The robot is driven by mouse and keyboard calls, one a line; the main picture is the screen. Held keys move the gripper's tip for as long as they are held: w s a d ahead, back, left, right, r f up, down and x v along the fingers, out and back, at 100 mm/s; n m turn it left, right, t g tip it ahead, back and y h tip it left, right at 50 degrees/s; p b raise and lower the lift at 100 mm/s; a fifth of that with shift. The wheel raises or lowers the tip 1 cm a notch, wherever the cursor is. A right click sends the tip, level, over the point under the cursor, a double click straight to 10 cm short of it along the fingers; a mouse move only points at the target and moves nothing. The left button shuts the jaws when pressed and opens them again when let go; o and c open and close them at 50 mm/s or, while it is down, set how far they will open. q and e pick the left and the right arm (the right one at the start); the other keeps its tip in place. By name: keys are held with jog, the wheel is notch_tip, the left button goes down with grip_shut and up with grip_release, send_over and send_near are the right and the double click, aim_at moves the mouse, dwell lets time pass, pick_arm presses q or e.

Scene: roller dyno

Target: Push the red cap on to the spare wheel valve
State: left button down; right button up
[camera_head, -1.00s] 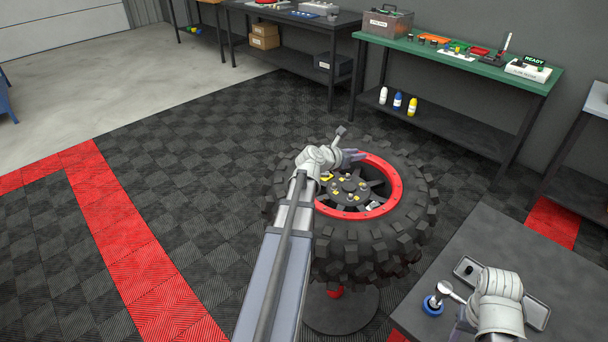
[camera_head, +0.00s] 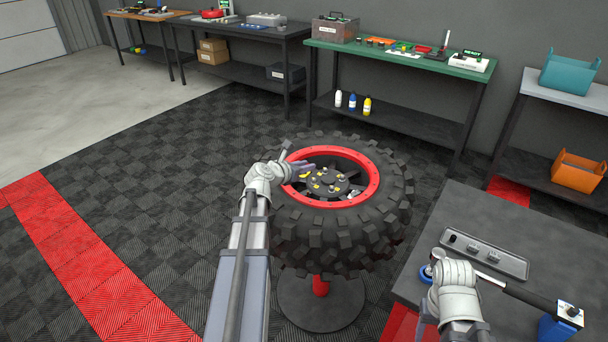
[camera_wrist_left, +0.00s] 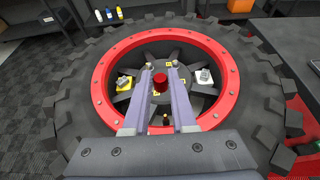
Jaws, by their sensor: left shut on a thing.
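The red cap (camera_wrist_left: 160,83) sits between the fingertips of my left gripper (camera_wrist_left: 160,74) in the left wrist view. The fingers are shut on it. The spare wheel (camera_head: 397,205) lies flat on a stand, with a red rim (camera_head: 372,180) and a dark hub. In the head view my left gripper (camera_head: 301,166) is over the left part of the rim. The cap is hidden there. I cannot surely pick out the valve. My right gripper (camera_head: 437,289) is low over the dark table at the right; its fingers are mostly hidden by the hand.
The dark table (camera_head: 520,232) holds a grey tray (camera_head: 497,262), a black-handled tool (camera_head: 525,296) and a round blue item (camera_head: 426,273). A green bench (camera_head: 400,58) stands behind the wheel. The tiled floor left of the wheel is clear.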

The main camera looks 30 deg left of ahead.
pick_arm(q)
jog(key=shift+f, duration=0.15)
pick_arm(e)
jog(key=shift+f, duration=0.15)
pick_arm(q)
jog(key=shift+f, duration=0.15)
pick_arm(e)
jog(key=shift+f, duration=0.15)
pick_arm(q)
jog(key=shift+f+b, duration=4.05)
pick_arm(e)
notch_tip(320, 180, down, 8)
pick_arm(q)
jog(key=shift+f+b, duration=1)
pick_arm(e)
jog(key=shift+f, duration=1)
pick_arm(q)
jog(key=c, duration=0.6)
grip_release()
jog(key=shift+c, duration=0.2)
jog(key=shift+s, duration=0.15)
